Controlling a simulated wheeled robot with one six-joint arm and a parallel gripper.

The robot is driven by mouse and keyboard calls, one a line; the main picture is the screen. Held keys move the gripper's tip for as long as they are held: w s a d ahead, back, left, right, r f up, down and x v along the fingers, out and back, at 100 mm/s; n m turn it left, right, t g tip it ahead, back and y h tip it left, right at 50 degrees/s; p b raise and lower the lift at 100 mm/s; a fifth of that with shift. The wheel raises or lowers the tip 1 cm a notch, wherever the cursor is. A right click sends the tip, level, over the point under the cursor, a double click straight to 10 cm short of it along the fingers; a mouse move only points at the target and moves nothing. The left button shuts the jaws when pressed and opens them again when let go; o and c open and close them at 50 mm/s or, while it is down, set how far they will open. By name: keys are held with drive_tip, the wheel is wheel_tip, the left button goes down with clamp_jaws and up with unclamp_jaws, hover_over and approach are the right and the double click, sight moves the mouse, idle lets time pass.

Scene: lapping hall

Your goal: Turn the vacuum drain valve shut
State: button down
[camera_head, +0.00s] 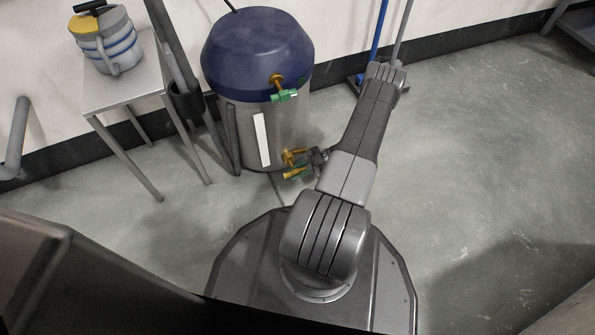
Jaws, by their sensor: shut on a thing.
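The vacuum tank (258,75) stands against the wall, with a dark blue lid and a grey body. Low on its right side is the drain valve (292,156), a brass fitting with a green-and-yellow part just below it. My gripper (313,160) is at this valve, at the right of the brass, shut on it. My arm reaches over from the right, and the jaws are small and dark here, so the exact grip and handle angle are hard to tell. A second valve (285,96) with a green handle sits higher, on the lid's lower edge.
A small metal table (130,88) with a striped canister (104,40) stands left of the tank. A dark upright with a cup-like holder (185,102) is between them. A blue pole (378,45) stands behind my arm. The floor at right is clear.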

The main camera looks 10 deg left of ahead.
drive_tip(key=c, duration=1.3)
unclamp_jaws()
drive_tip(key=shift+c, duration=0.2)
drive_tip(key=p+v, duration=0.2)
drive_tip(key=v, duration=1.2)
drive_tip(key=shift+f, duration=0.15)
drive_tip(key=b+x, duration=0.2)
drive_tip(key=x, duration=1.2)
drive_tip(key=shift+r, duration=0.2)
